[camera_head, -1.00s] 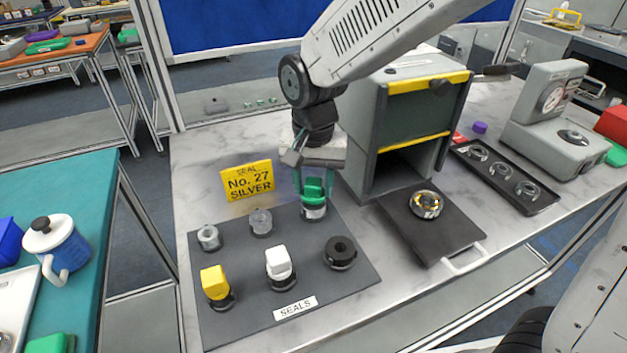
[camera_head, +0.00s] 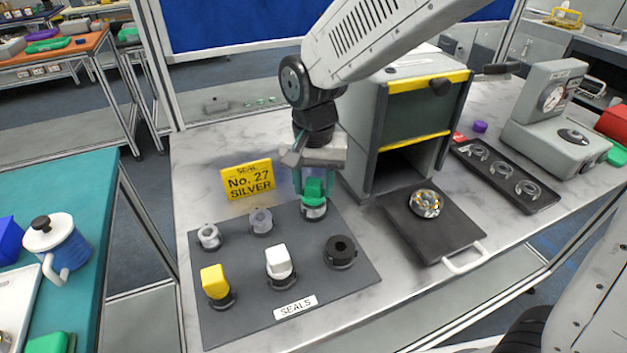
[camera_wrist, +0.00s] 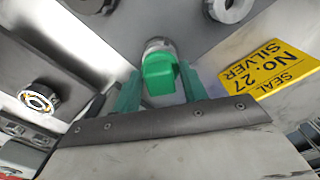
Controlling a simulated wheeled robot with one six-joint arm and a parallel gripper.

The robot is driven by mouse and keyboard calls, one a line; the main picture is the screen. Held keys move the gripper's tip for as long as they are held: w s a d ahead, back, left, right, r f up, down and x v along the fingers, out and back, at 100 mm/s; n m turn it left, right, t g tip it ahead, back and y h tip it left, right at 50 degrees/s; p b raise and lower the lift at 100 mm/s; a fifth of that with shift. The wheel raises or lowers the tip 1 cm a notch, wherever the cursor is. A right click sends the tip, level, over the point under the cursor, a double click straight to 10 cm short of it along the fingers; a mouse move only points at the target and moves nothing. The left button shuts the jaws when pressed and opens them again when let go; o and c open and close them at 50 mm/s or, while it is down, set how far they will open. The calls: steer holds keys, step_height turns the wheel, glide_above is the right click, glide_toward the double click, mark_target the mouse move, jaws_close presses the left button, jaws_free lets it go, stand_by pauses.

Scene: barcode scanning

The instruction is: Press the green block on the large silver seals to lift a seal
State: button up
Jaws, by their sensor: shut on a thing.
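The green block (camera_head: 313,187) stands upright at the back right corner of the seals mat. Its lower end meets a round silver seal (camera_head: 313,212). My gripper (camera_head: 322,182) points down over it, shut on the block. In the wrist view, the green block (camera_wrist: 160,76) sits between my two teal fingers (camera_wrist: 160,92), with a silver rim just beyond it. Whether the seal is attached to the block cannot be told. Two more silver ring seals, the left one (camera_head: 208,237) and the middle one (camera_head: 261,221), stand in the back row of the mat.
The dark seals mat (camera_head: 240,320) also holds a yellow block (camera_head: 214,281), a white block (camera_head: 278,261) and a black ring piece (camera_head: 340,251). A yellow sign (camera_head: 248,180) reads "No. 27 SILVER". A grey press box (camera_head: 405,130) stands close right of my gripper.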

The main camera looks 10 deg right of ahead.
steer(key=shift+f, duration=0.65)
stand_by(1.3)
steer(key=shift+r, duration=3.55)
